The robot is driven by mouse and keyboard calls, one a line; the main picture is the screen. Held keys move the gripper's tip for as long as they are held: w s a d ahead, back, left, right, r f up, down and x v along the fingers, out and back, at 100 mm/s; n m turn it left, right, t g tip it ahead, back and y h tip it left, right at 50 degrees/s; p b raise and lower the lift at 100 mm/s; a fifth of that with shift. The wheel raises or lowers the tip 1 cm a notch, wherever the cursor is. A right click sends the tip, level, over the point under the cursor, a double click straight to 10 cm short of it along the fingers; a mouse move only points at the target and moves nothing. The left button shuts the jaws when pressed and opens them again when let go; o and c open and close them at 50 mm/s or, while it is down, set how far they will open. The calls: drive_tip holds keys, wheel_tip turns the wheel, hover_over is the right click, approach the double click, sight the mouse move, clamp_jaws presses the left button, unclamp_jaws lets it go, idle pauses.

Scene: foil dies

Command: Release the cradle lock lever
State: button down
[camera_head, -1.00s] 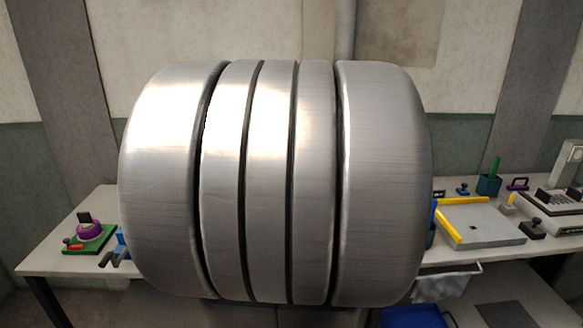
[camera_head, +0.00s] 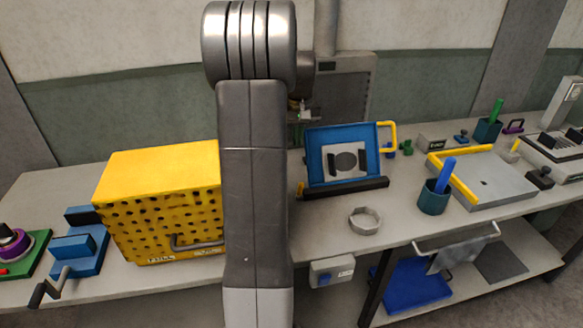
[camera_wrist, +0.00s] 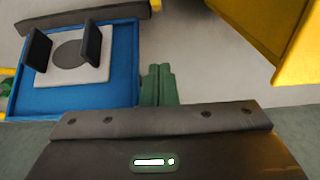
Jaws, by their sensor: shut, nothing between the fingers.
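A blue tilted cradle (camera_head: 314,160) with a pale plate, a grey disc and two black jaws stands on the bench, right of my arm. It also shows at the upper left of the wrist view (camera_wrist: 122,72). A yellow bent bar (camera_head: 394,138) stands at its right side; I cannot tell for sure whether it is the lock lever. A small yellow piece (camera_head: 300,188) sits at the cradle's lower left corner. My gripper (camera_wrist: 158,68) shows its green fingers together, empty, beside the cradle and apart from it. In the head view my arm mostly hides it.
A yellow perforated box (camera_head: 150,205) stands left of my arm; its edge fills the upper right of the wrist view (camera_wrist: 285,40). A metal ring (camera_head: 365,220) and a teal cup (camera_head: 434,198) lie in front and right. A dark grey panel (camera_head: 345,95) stands behind.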

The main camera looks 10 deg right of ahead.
idle(0.4)
drive_tip(key=p, duration=0.2)
hover_over(300, 190)
drive_tip(key=w, duration=0.2)
drive_tip(key=f, duration=1)
drive_tip(key=shift+w+f, duration=0.2)
drive_tip(key=shift+f, duration=0.2)
drive_tip(key=shift+s+f, duration=0.2)
drive_tip(key=shift+f, duration=0.05)
drive_tip(key=shift+s+f, duration=0.1)
drive_tip(key=shift+s+t+b, duration=0.2)
drive_tip(key=shift+t+b, duration=0.2)
drive_tip(key=shift+b, duration=0.35)
